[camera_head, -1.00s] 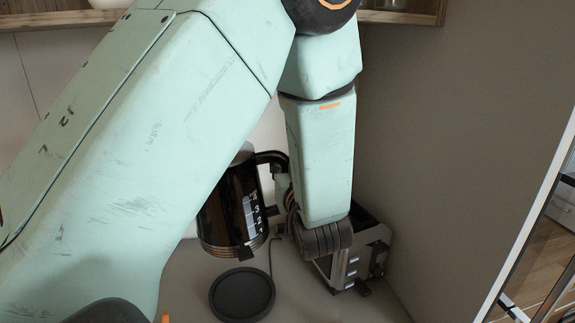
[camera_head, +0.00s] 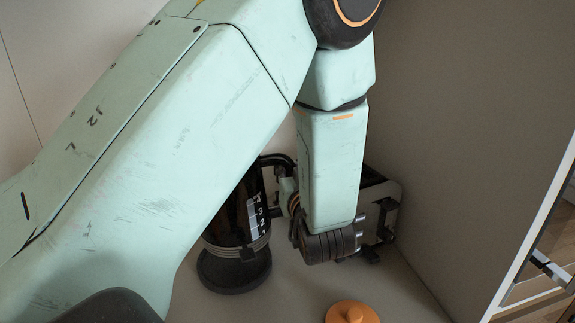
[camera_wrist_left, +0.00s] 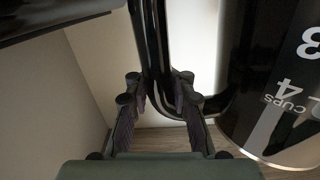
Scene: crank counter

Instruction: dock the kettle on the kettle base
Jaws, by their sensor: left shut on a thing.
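The kettle (camera_head: 238,212), dark glass with white cup markings and metal bands near its bottom, stands upright beside my left forearm, which hides part of it. The kettle base (camera_head: 235,284), a round black disc, lies on the counter and shows directly beneath the kettle. Whether the kettle rests on it or hovers just above, I cannot tell. My left gripper (camera_head: 283,190) is shut on the black kettle handle. In the left wrist view, the gripper's fingers (camera_wrist_left: 158,100) stand either side of the handle (camera_wrist_left: 153,45), with the kettle body (camera_wrist_left: 270,85) at right. My right gripper is not in view.
A metal toaster (camera_head: 385,222) stands behind my left wrist, close to the grey side wall (camera_head: 460,130). An orange knobbed lid-like object (camera_head: 352,313) lies at the front edge of the picture.

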